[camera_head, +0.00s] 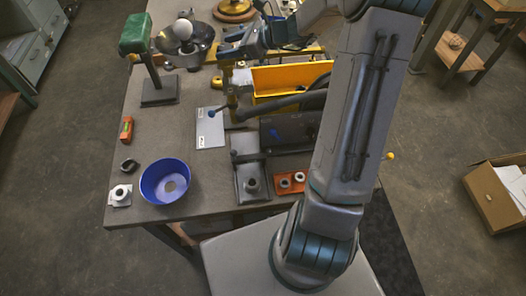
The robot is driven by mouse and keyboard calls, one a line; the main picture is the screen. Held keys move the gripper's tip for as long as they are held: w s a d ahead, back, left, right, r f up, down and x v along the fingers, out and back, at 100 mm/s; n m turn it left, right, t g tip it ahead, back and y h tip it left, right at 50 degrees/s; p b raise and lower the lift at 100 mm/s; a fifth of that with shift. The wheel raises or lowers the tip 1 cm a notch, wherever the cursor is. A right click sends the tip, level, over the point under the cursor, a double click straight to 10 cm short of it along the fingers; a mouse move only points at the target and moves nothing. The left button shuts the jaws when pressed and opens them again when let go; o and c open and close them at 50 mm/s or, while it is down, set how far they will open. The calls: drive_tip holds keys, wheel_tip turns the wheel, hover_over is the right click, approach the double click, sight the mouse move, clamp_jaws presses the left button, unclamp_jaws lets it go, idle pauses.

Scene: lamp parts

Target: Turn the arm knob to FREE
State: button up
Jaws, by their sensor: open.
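My arm covers the table's right part.
A yellow bin (290,76) stands behind the dark lever. A blue bowl (152,183), an orange tray (290,189) and a grey stand (243,180) are near the front edge. A green-headed lamp (137,35) stands at left. Bare tabletop (165,125) lies left of the plate.

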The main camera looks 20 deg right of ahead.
drive_tip(key=f+b+v, duration=0.1)
drive_tip(key=b+v, duration=0.2)
drive_tip(key=v, duration=1)
drive_tip(key=s+a+f+n+g+h+b, duration=0.1)
drive_tip(key=s+a+f+n, duration=0.1)
drive_tip(key=s+a+n, duration=0.1)
drive_tip(key=s+a+f+n+g+h+b, duration=0.2)
drive_tip(key=s+a+f+n, duration=0.1)
drive_tip(key=s, duration=0.1)
drive_tip(key=s+a+f+n+g+h+b, duration=0.1)
drive_tip(key=s+a+f+n+g, duration=0.1)
drive_tip(key=s+a+n, duration=0.2)
drive_tip(key=shift+f+h, duration=0.2)
drive_tip(key=shift+h, duration=0.1)
drive_tip(key=s+f+n+h+b, duration=0.5)
drive_tip(key=s+f+n+b, duration=0.3)
drive_tip(key=s+f+n, duration=0.1)
drive_tip(key=shift+s+a+f+n+h, duration=0.3)
drive_tip(key=shift+s+n, duration=0.6)
drive_tip(key=shift+n, duration=0.2)
